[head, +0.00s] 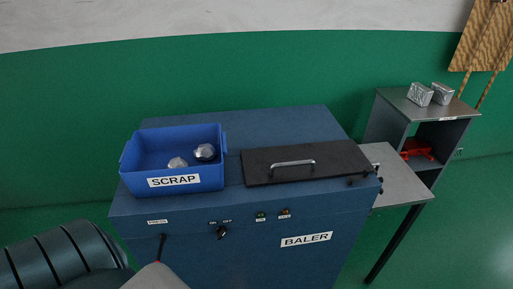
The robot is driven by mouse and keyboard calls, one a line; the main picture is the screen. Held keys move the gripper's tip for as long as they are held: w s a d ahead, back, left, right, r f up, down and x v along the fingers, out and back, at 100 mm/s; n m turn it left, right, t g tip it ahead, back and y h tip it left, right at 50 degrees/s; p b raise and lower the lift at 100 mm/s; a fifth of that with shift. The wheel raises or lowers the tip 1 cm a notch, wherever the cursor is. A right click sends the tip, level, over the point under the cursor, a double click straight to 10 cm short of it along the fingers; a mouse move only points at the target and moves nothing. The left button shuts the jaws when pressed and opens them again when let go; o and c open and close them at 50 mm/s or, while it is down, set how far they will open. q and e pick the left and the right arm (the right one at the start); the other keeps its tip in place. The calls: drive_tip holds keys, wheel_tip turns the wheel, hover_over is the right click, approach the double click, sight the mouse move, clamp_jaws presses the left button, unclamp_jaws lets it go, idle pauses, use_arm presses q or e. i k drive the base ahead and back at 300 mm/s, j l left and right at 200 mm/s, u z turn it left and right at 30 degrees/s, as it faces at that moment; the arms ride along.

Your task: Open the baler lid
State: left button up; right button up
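The baler (190,215) is a blue cabinet in the middle of the head view, with a white BALER label on its front. Its black lid (330,156) lies flat and closed on the right part of the top. A silver bar handle (292,164) is fixed on the lid and nothing touches it. Small dark fittings show at the lid's right end. Neither of my grippers is in view.
A blue SCRAP bin (206,184) holding two foil balls stands left of the lid. The front panel has a knob (221,232) and a dark lever (161,245).

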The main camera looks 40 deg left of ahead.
sight(297, 162)
drive_tip(key=u, duration=0.8)
